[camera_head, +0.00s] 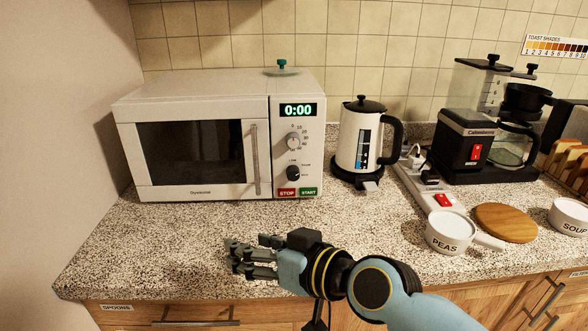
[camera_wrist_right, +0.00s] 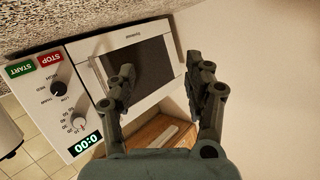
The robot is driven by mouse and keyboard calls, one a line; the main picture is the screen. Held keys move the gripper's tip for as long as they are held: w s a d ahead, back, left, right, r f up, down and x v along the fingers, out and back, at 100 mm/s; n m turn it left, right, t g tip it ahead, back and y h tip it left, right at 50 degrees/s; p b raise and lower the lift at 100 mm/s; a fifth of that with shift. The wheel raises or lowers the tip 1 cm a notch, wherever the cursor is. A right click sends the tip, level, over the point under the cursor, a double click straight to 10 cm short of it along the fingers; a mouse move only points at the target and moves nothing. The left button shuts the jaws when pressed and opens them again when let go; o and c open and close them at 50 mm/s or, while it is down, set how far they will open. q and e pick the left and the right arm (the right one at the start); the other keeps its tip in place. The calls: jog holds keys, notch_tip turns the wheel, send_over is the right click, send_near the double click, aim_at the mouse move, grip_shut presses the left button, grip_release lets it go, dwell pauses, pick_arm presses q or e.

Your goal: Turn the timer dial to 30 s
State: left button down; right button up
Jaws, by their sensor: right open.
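The white microwave (camera_head: 205,85) stands at the back left of the counter with its door shut. Its grey timer dial (camera_head: 293,140) sits below the green display (camera_head: 298,110), which reads 0:00. The timer dial also shows, upside down, in the right wrist view (camera_wrist_right: 78,123). A black power dial (camera_head: 293,173) is below it. My right gripper (camera_head: 236,256) is open and empty over the counter's front part, in front of the microwave and below and left of the dial, apart from it. Its two fingers frame the microwave door in the wrist view (camera_wrist_right: 163,78). My left gripper is out of view.
Red STOP (camera_head: 287,193) and green START (camera_head: 309,191) buttons are under the dials. A white kettle (camera_head: 355,140) stands close to the microwave's right. A power strip (camera_head: 430,188), a PEAS cup (camera_head: 449,232) and a coffee maker (camera_head: 468,140) are further right. The counter before the microwave is clear.

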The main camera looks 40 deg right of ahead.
jog(key=w+d+r+m+t+h, duration=0.3)
jog(key=w+d+r+m+t, duration=0.1)
jog(key=r, duration=0.2)
jog(key=m+g+h+p, duration=0.2)
jog(key=m+h, duration=0.7)
jog(key=h, duration=0.1)
send_near(293, 144)
jog(key=x, duration=0.9)
jog(key=shift+d+b, duration=0.1)
jog(key=shift+b, duration=0.25)
jog(key=shift+c, duration=0.4)
grip_shut()
